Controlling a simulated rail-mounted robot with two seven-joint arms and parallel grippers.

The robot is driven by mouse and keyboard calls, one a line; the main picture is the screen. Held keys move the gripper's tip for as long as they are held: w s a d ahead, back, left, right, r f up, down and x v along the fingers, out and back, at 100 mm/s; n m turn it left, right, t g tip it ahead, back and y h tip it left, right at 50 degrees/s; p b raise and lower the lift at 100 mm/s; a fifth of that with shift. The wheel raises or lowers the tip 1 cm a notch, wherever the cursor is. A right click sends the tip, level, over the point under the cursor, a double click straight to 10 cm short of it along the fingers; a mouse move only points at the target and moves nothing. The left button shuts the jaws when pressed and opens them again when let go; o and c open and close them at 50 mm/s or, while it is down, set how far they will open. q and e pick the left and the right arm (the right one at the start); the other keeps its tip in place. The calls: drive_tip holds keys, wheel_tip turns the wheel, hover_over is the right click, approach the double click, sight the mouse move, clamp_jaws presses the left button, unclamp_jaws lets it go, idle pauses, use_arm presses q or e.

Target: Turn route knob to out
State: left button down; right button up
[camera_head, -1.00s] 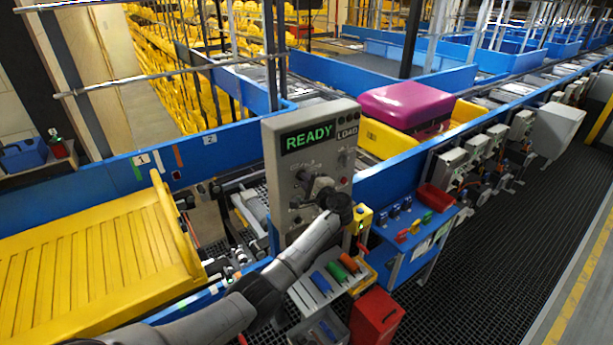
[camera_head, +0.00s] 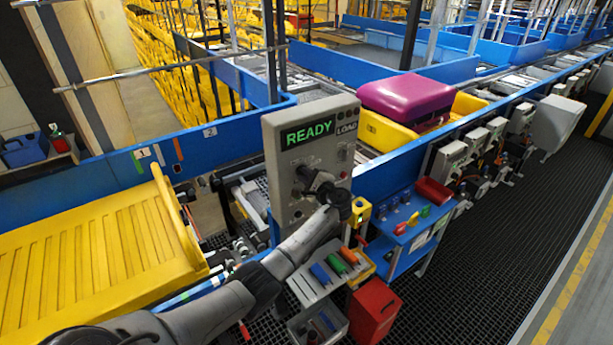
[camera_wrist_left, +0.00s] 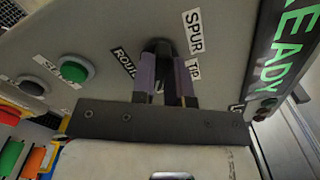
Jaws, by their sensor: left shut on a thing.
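The grey control panel (camera_head: 283,205) stands upright in the middle of the head view, with a lit green READY display (camera_head: 308,134) and a LOAD label beside it. My left gripper (camera_head: 309,178) is at the panel's face, shut on the route knob. In the left wrist view the gripper's purple-lined fingers (camera_wrist_left: 165,85) close around the dark knob (camera_wrist_left: 160,47). A ROUTE label, partly covered, lies left of the fingers, and SPUR and TIP labels lie right. The fingers hide much of the knob, so I cannot tell its exact setting. My right gripper is not in view.
A yellow slatted tray (camera_head: 90,250) lies at left. A purple case (camera_head: 405,98) rests in a yellow tray behind the panel. A tool shelf (camera_head: 312,293) and red bin (camera_head: 375,312) stand below.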

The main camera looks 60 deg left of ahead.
use_arm(q)
drive_tip(key=c, duration=1.1)
unclamp_jaws()
drive_tip(key=shift+d, duration=0.15)
drive_tip(key=shift+w+d+b, duration=0.2)
drive_tip(key=shift+d+b, duration=0.75)
drive_tip(key=shift+d, duration=2.45)
drive_tip(key=shift+w+d+b, duration=0.15)
drive_tip(key=shift+d+b, duration=0.8)
drive_tip(key=shift+d, duration=2.45)
